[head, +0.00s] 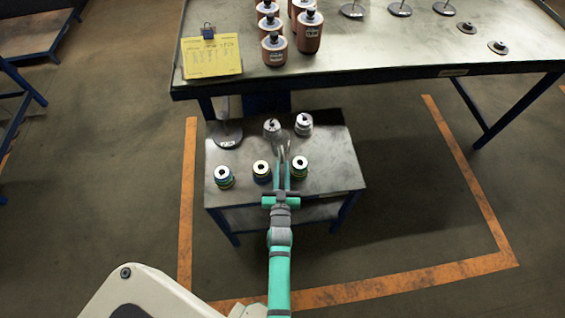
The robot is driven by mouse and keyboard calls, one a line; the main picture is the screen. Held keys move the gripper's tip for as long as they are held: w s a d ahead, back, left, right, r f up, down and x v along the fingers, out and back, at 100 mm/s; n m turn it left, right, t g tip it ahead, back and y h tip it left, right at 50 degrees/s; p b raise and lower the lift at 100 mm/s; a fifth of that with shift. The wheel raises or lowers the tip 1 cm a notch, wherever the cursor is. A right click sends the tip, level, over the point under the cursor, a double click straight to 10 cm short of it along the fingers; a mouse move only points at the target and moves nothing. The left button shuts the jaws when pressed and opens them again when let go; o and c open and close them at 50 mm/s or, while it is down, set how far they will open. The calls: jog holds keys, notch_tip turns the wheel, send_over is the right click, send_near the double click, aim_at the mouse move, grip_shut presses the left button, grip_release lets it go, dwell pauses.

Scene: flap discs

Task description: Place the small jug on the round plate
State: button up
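My gripper (283,158) reaches over the middle of the small low table (333,172). Its fingers point away from me, and a pale, glassy shape (284,141) shows at their tips. I cannot tell whether that shape is the small jug or whether the fingers grip it. No other clear jug shape shows. A dark round plate (228,136) with a white label lies at the low table's back left corner, left of my gripper. A pale upright part stands at its back.
The large workbench (390,55) behind bears brown bottles (309,32), a yellow card (212,56) and several round bases (498,47).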

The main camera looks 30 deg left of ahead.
jog(key=v, duration=0.9)
jog(key=shift+d, duration=0.15)
jog(key=s+d+r+m+h, duration=0.2)
jog(key=s+d+r+h, duration=0.2)
jog(key=s+d, duration=0.9)
jog(key=s+d+r+m+h, duration=0.3)
jog(key=s+d+r, duration=0.4)
jog(key=s+r, duration=0.4)
jog(key=shift+d+r+h, duration=0.2)
jog(key=shift+d+h, duration=0.2)
jog(key=shift+h, duration=0.3)
jog(key=shift+o, duration=0.6)
jog(key=shift+s+d+r+m, duration=0.1)
jog(key=shift+r+m, duration=0.2)
jog(key=shift+r, duration=0.05)
